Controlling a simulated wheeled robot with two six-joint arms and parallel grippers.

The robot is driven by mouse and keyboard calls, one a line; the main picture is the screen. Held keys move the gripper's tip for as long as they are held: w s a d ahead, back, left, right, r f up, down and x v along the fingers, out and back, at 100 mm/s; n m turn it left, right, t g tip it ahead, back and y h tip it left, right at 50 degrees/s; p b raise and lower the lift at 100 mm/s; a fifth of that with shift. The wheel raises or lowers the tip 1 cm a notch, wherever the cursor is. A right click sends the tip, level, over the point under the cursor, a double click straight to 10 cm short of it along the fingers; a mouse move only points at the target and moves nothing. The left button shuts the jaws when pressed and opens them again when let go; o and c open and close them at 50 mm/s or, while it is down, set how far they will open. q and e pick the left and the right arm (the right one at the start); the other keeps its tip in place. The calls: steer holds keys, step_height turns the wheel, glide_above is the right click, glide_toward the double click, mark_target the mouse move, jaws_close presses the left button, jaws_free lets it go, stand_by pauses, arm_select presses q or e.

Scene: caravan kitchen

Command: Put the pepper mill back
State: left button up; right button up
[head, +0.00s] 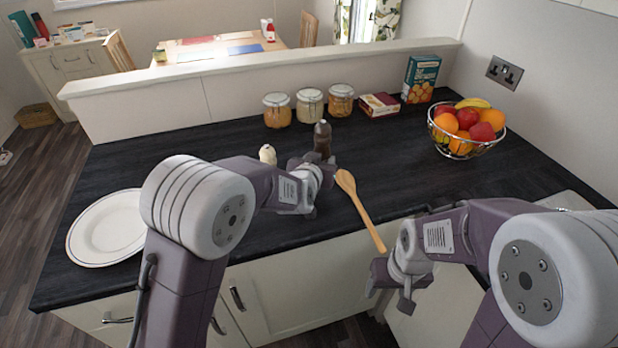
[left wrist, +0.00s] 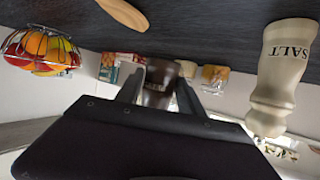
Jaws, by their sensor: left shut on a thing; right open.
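The dark brown pepper mill (head: 322,138) is upright over the worktop, partly hidden by my left gripper (head: 318,172). My left gripper is shut on it; in the left wrist view the pepper mill (left wrist: 158,84) is between the two fingers. I cannot tell whether its base touches the worktop. The cream salt mill (head: 267,154) is just left of the gripper, mostly hidden behind my arm. It shows upside down with "SALT" on it in the left wrist view (left wrist: 284,65). My right gripper (head: 391,292) is open and empty in front of the worktop's front edge.
A wooden spoon (head: 360,208) lies right of the left gripper. Three jars (head: 310,105), a small box (head: 380,104) and a teal carton (head: 421,79) stand along the back. A fruit basket (head: 466,131) is at right, a white plate (head: 107,228) at left.

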arm_select(q)
steer(key=w+a+f, duration=0.1)
steer(key=a, duration=0.1)
steer(key=w+a+f, duration=0.1)
steer(key=w, duration=0.1)
steer(key=shift+a+f, duration=0.35)
steer(key=shift+a, duration=0.05)
step_height(320, 180, down, 4)
steer(key=shift+s+r, duration=0.1)
steer(key=shift+r, duration=0.15)
steer(key=shift+f, duration=0.3)
steer(key=shift+f+b, duration=0.15)
steer(key=shift+b, duration=0.2)
steer(key=o, duration=1.3)
steer(key=shift+o, duration=0.2)
